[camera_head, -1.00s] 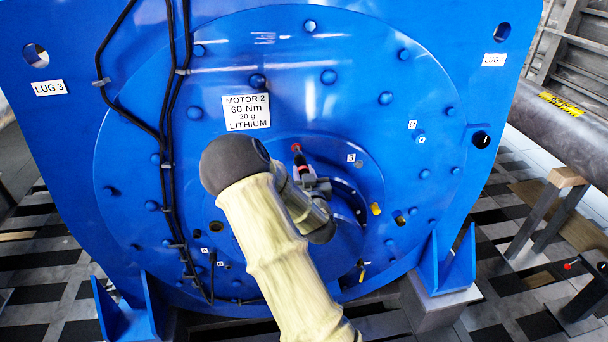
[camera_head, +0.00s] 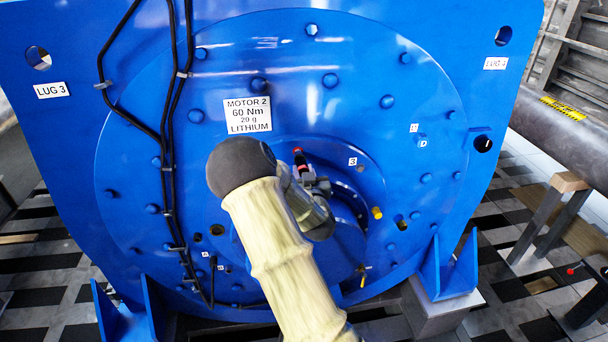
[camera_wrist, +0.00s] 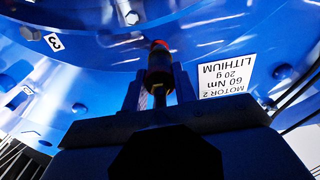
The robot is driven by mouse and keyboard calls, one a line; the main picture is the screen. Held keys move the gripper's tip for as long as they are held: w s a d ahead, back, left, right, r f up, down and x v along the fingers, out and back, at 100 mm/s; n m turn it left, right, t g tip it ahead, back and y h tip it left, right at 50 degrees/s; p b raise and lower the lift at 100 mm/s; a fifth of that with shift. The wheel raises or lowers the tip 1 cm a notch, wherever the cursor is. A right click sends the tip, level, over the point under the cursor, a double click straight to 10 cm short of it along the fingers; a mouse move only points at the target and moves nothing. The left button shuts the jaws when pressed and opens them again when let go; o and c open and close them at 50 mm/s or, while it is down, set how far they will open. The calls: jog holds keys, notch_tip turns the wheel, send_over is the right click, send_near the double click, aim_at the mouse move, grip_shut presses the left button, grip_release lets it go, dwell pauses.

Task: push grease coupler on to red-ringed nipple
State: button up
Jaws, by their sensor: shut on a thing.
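My gripper (camera_head: 309,183) is in front of the blue motor face, below and right of the motor label. It is shut on the grease coupler (camera_wrist: 158,80), a dark cylinder standing out between the two fingers in the wrist view. The coupler also shows in the head view as a dark body (camera_head: 302,164). A red-ringed nipple (camera_head: 298,151) shows at the coupler's far end, red also at the top in the wrist view (camera_wrist: 160,45). The two look in line and very close or touching; I cannot tell how far the coupler is seated.
The motor (camera_head: 330,50) fills the view, with bolt heads around its face. A yellow fitting (camera_head: 377,213) and another yellow-tipped one (camera_head: 362,270) stick out to the right and below. Black cables (camera_head: 167,120) run down the left. My arm hides part of the lower face.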

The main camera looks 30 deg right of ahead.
jog(key=shift+w+d, duration=0.1)
jog(key=shift+w, duration=0.2)
jog(key=o, duration=1.1)
jog(key=shift+w, duration=0.1)
